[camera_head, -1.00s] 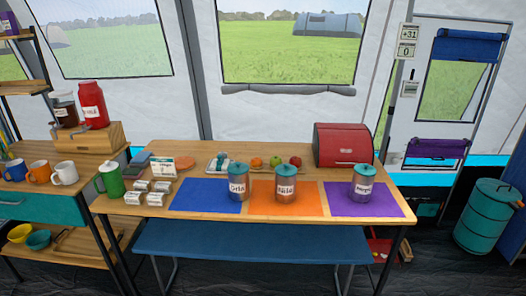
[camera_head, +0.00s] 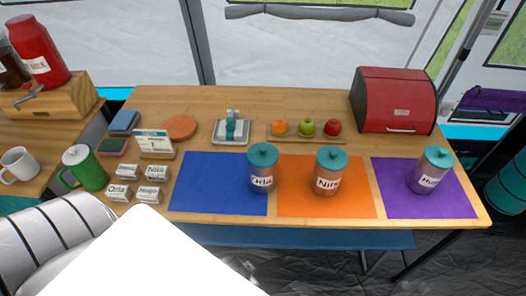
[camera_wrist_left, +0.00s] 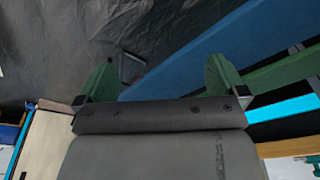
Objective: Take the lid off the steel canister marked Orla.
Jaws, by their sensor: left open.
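The steel canister marked Orla (camera_head: 262,178) stands upright at the right edge of the blue mat (camera_head: 212,184). Its teal lid (camera_head: 263,154) is on, with a small knob on top. A canister marked Nils (camera_head: 327,180) stands on the orange mat (camera_head: 361,202), and a third labelled canister (camera_head: 425,180) on the purple mat (camera_head: 396,203); both have teal lids. My left gripper (camera_wrist_left: 160,82) shows in the left wrist view with its two green fingers apart and nothing between them. It points at the dark floor and the blue bench, away from the canisters. My right gripper is not seen.
A red bread bin (camera_head: 394,100) stands at the back right of the table. A tray of fruit (camera_head: 307,128) and a shaker tray (camera_head: 231,131) sit behind the mats. A green jug (camera_head: 85,168) and several small label blocks (camera_head: 118,192) stand left of the blue mat.

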